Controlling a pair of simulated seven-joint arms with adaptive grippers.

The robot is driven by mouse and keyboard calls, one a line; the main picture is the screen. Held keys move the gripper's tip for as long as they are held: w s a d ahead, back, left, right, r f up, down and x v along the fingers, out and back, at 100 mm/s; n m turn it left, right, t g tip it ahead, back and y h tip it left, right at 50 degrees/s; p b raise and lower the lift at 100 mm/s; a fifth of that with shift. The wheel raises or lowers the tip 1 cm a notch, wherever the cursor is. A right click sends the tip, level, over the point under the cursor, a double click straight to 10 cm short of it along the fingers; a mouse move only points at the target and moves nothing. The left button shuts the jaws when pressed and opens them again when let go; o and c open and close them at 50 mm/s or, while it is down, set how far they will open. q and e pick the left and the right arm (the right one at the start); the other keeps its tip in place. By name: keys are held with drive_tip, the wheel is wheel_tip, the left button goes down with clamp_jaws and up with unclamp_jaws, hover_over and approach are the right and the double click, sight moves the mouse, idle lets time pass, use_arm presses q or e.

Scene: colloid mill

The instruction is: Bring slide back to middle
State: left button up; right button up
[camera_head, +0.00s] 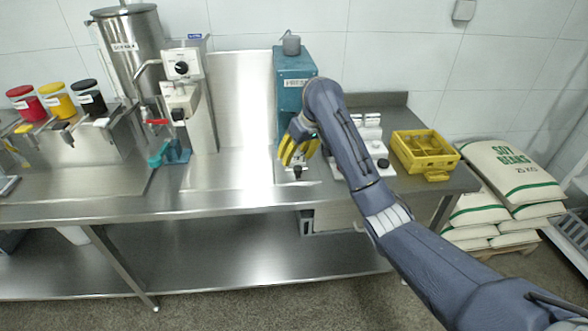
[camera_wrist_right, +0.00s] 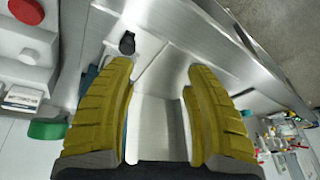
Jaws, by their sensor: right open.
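A teal machine (camera_head: 293,85) with a partly legible white label stands at the back of the steel table. I take the slide to be the bright metal piece low at its front, with a black knob (camera_head: 297,171) near the table's front; my arm and gripper hide much of it. My right gripper (camera_head: 297,155), with yellow ribbed fingers, is just above the knob in the head view. In the right wrist view its fingers (camera_wrist_right: 160,72) are apart with nothing gripped, and the black knob (camera_wrist_right: 127,43) is beyond the left fingertip. My left gripper is not in view.
A white device (camera_head: 373,150) with a black knob and a yellow crate (camera_head: 425,153) stand to the right. A tall white-and-steel machine (camera_head: 190,100) and a teal clamp-like part (camera_head: 170,153) are to the left. The steel table (camera_head: 230,190) is clear at the front middle.

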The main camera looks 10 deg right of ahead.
drive_tip(key=h, duration=0.1)
approach(298, 168)
drive_tip(key=shift+m+t, duration=0.4)
drive_tip(key=shift+s+x, duration=0.15)
drive_tip(key=shift+x, duration=2.4)
drive_tip(key=shift+s+x, duration=0.1)
drive_tip(key=shift+x, duration=2.45)
drive_tip(key=shift+f, duration=0.15)
drive_tip(key=shift+c, duration=0.4)
clamp_jaws()
